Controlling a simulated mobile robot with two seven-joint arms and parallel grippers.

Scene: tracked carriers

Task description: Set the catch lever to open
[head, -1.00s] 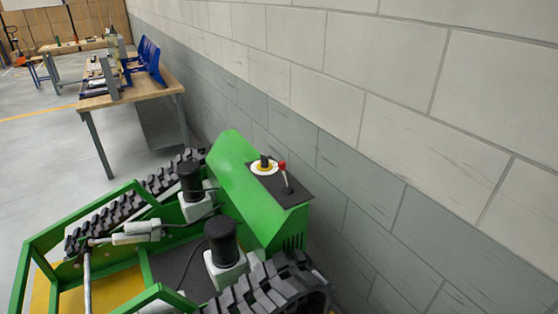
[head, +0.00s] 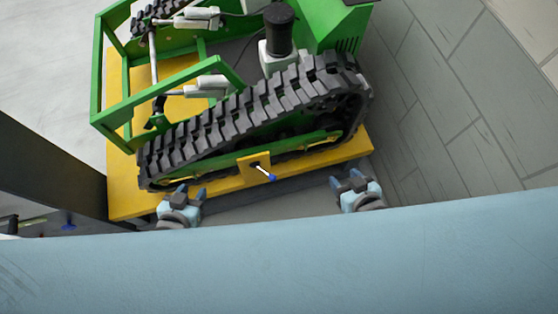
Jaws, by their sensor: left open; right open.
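The catch lever (head: 265,172) is a short pale rod with a blue tip. It sticks out from a small yellow plate (head: 246,170) on the near side of the yellow platform under the green tracked carrier (head: 320,30). The rod slants down to the right. My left gripper (head: 181,190) is open and empty, left of the lever at the platform's near edge. My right gripper (head: 350,178) is open and empty, right of the lever near the platform's right corner. Neither gripper touches the lever.
A black rubber track (head: 250,112) runs just above the lever. The yellow platform (head: 125,190) extends left under the carrier. A dark post (head: 50,165) is at the left. A narrow grey floor strip shows between my grippers.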

